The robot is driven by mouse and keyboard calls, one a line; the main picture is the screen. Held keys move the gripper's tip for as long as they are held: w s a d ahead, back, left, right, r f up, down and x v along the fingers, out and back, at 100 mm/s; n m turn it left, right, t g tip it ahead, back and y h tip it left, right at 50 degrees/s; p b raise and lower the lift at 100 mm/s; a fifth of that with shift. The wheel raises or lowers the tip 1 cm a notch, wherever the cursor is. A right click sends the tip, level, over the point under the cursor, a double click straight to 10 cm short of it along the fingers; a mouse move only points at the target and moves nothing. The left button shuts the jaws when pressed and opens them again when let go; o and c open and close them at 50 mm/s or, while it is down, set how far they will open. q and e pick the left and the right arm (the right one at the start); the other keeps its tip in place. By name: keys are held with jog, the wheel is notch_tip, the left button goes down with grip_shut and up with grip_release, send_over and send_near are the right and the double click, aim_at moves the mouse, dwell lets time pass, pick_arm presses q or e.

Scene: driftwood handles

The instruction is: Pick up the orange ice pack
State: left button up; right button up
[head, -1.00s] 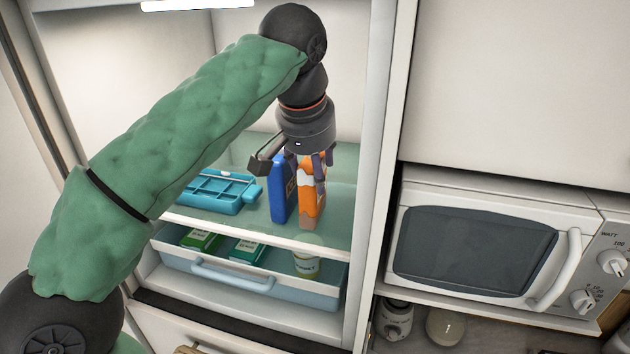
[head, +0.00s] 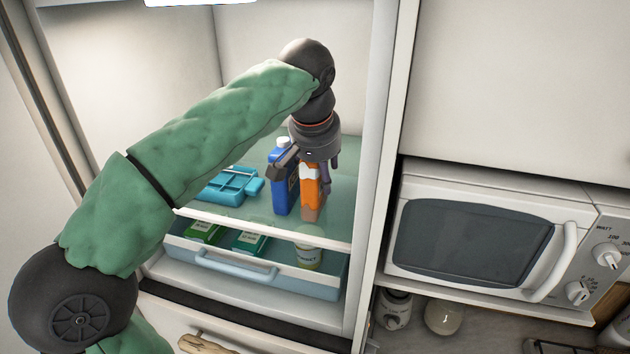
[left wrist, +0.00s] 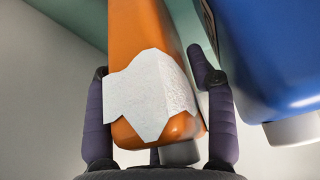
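The orange ice pack (head: 312,200), with a white patch near its top, stands upright on the fridge's glass shelf. My left gripper (head: 304,172) points down over its top. In the left wrist view, the pack (left wrist: 145,40) lies between the two fingers of my left gripper (left wrist: 160,110). The fingers are apart, with a small gap showing on the right side, so it looks open around the pack. The pack's lower part is out of sight in the wrist view. My right gripper is not in view.
A blue bottle-like pack (head: 280,178) with a white cap stands close left of the orange one. A turquoise tray (head: 228,187) lies further left. Below, a pale blue drawer (head: 230,268) holds green boxes and a tub (head: 308,256). The fridge's right wall (head: 366,200) is near.

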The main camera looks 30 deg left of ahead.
pick_arm(q)
jog(key=c, duration=0.9)
grip_shut()
jog(key=shift+r, duration=0.2)
